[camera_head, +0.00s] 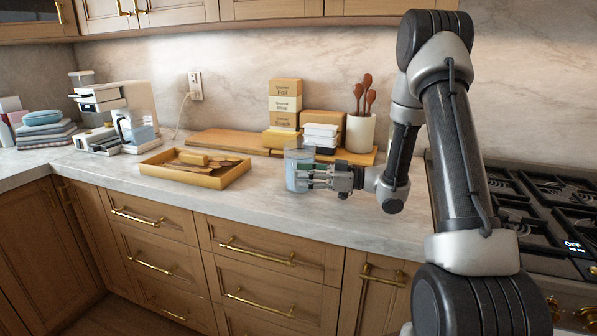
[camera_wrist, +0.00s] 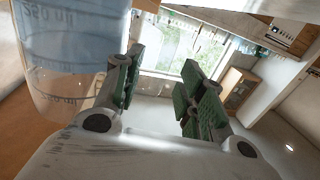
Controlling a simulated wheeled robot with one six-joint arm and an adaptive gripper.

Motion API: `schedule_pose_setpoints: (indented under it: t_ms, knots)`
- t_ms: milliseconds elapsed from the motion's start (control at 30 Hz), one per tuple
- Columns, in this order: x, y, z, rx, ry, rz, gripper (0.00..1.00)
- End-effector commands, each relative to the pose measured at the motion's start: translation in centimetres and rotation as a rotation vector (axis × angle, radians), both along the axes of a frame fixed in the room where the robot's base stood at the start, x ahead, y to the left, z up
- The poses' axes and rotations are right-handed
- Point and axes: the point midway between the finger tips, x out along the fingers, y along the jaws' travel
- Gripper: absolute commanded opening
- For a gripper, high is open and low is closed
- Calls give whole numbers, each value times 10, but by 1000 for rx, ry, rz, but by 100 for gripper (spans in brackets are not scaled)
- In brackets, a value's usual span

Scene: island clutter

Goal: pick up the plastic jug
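The plastic jug (camera_head: 293,170) is clear with a bluish tint and stands upright on the counter near its front edge. In the wrist view the jug (camera_wrist: 70,62) fills the upper left, with volume markings on its wall. My gripper (camera_head: 312,178) is low over the counter, pointing left, and overlaps the jug's right side in the head view. In the wrist view my gripper (camera_wrist: 162,65) has its green-padded fingers apart with nothing between them. The jug is to the left of the left finger, not between the fingers. Whether that finger touches it I cannot tell.
A wooden tray (camera_head: 222,182) with items lies left of the jug. Behind stand stacked boxes (camera_head: 285,103), a white container (camera_head: 320,135) and a utensil crock (camera_head: 360,133). A coffee machine (camera_head: 135,112) is at left, a stove (camera_head: 540,205) at right.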

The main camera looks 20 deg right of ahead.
Motion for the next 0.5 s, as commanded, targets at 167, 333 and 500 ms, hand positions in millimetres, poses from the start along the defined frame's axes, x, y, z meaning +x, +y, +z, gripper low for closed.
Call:
schedule_pose_setpoints:
  t_ms: [167, 333, 500]
  knots:
    - [10, 23, 0, 0, 0, 2, 40]
    - [12, 27, 0, -1, 0, 0, 40]
    - [12, 27, 0, -1, 0, -1, 29]
